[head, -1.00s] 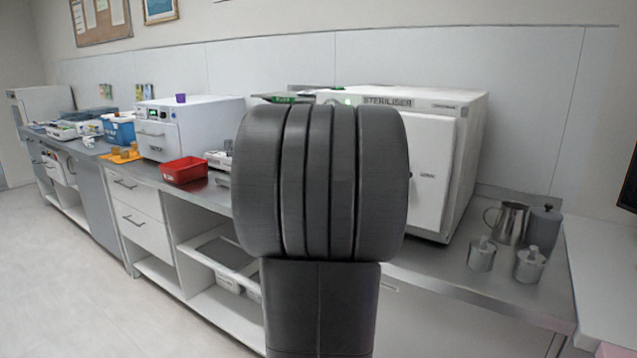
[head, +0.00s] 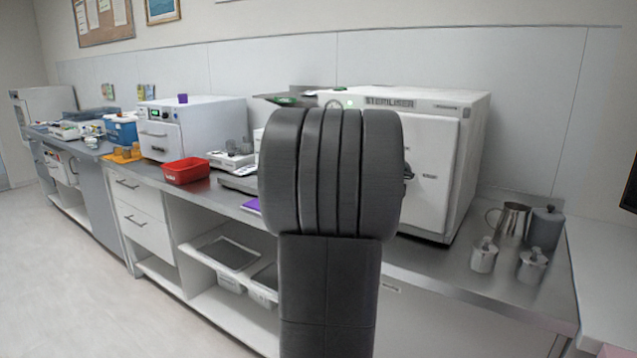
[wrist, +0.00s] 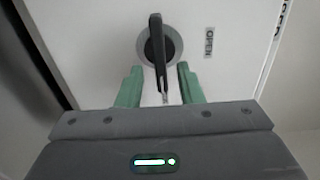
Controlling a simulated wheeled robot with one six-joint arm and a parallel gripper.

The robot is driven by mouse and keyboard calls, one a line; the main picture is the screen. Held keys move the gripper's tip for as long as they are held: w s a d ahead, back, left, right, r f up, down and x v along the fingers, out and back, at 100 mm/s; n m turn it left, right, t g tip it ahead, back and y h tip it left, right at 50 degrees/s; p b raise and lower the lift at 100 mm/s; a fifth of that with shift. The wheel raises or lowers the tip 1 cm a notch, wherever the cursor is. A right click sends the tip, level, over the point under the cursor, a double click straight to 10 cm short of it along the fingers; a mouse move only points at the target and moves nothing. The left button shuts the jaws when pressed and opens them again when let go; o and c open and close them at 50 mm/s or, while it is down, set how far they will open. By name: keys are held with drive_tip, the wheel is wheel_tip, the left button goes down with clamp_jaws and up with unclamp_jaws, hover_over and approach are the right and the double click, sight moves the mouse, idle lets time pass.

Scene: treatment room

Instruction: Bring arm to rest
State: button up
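My gripper (wrist: 159,67) shows in the wrist view with its two green fingers apart. A dark lever handle (wrist: 157,45) on a round grey base lies between and beyond the fingertips, with clear gaps at its sides; nothing is gripped. The lever is on a white door (wrist: 100,30) marked "OPEN". In the head view, my dark arm stands upright in the middle and hides the gripper. The white steriliser (head: 465,150) stands behind it with its front door closed; part of a dark handle (head: 408,173) shows beside the arm.
The steel counter holds a red bin (head: 186,171), a scale (head: 232,158) and a smaller white machine (head: 190,128) on the left. A metal jug (head: 512,222) and several canisters stand at right. Open shelves with white bins (head: 229,284) are below. The floor at left is clear.

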drive_tip(key=v, duration=1.3)
drive_tip(key=w+d+n+p, duration=0.4)
drive_tip(key=w+d+n, duration=0.2)
drive_tip(key=w, duration=0.5)
drive_tip(key=shift+w+d+r, duration=0.3)
drive_tip(key=shift+d+r, duration=0.1)
drive_tip(key=shift+d, duration=0.35)
drive_tip(key=shift+f, duration=0.1)
